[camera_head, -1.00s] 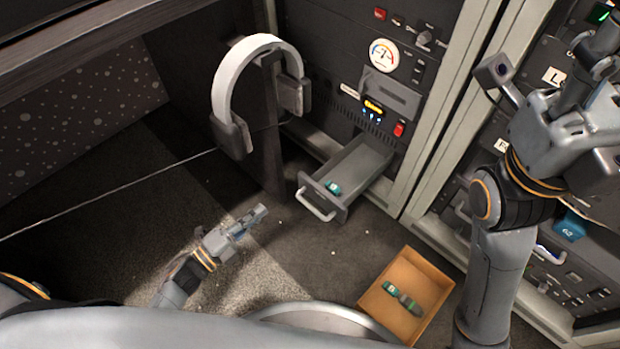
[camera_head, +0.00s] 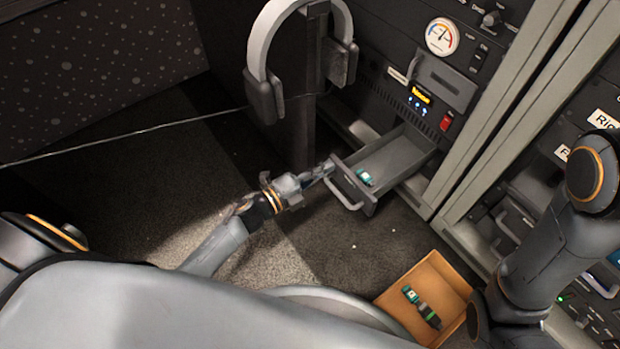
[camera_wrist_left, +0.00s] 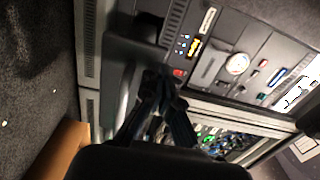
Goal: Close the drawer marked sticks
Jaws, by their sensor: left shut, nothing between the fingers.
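An open grey drawer (camera_head: 398,158) sticks out low from the dark rack in the head view; I cannot read its label. A small green and white stick (camera_head: 365,177) lies inside it near the front. The drawer's curved pull handle (camera_head: 343,191) faces my side. My left gripper (camera_head: 328,168) is shut and empty, right by the left corner of the drawer front. I cannot tell whether it touches. In the left wrist view the shut fingers (camera_wrist_left: 160,88) show dark before the rack. My right gripper is out of view; only my right arm shows at the right.
An orange-brown open box (camera_head: 447,280) with small green and dark sticks (camera_head: 422,307) sits on the floor below the drawer. White headphones (camera_head: 262,45) hang on a dark post left of the drawer. A thin cable (camera_head: 130,132) crosses at the left. Carpet before the drawer is mostly clear.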

